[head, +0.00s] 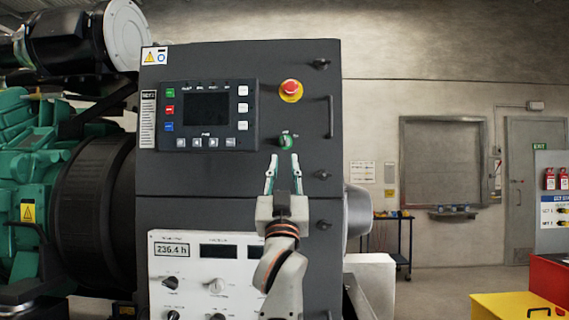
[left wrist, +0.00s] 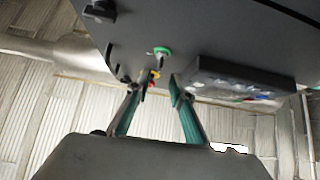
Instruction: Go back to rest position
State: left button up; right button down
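My left gripper (head: 283,160) is raised in front of the dark genset control cabinet (head: 240,60). Its two fingers point up and stand apart, with nothing between them. The fingertips are just below a green rotary switch (head: 286,142); I cannot tell whether they touch it. In the left wrist view the gripper (left wrist: 153,92) also shows its fingers apart, with the green switch (left wrist: 162,52) beyond their tips. A red emergency stop button (head: 291,87) on a yellow base sits above the switch. My right gripper is not in view.
A control panel with a screen (head: 207,112) and a white meter panel (head: 200,285) are on the cabinet. A green engine (head: 25,170) stands at left. A cart (head: 400,240), yellow box (head: 510,305) and red box (head: 552,275) stand at right. Open floor lies between (head: 435,285).

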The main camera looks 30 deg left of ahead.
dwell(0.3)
